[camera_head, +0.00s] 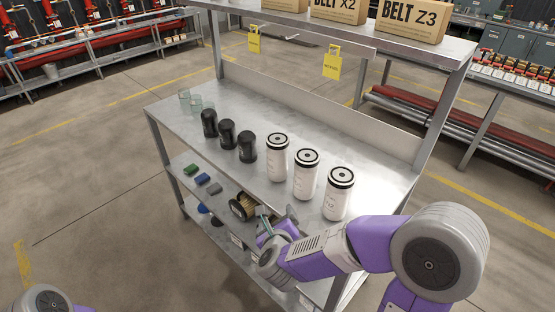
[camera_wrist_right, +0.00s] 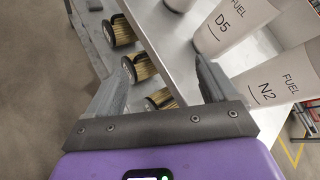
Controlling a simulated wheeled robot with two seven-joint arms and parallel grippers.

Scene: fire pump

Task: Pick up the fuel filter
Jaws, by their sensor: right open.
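Three white fuel filter canisters with black-ringed tops stand upright in a row on the upper shelf: the left one (camera_head: 277,160), the middle one (camera_head: 306,177) and the right one (camera_head: 338,197). In the right wrist view, one filter reads FUEL D5 (camera_wrist_right: 228,28), another reads FUEL N2 (camera_wrist_right: 280,80), and the edge of a third shows at the top. My right gripper (camera_head: 264,226) is open and empty, by the shelf's front edge, below and in front of the canisters. Its fingers also show in the wrist view (camera_wrist_right: 164,68). My left gripper is out of view.
Black canisters (camera_head: 228,134) and glass jars (camera_head: 196,104) stand left on the metal shelf (camera_head: 185,128). Pleated filters (camera_head: 242,206) and small boxes (camera_head: 202,179) lie on the shelf below. BELT boxes (camera_head: 412,20) sit on the top shelf.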

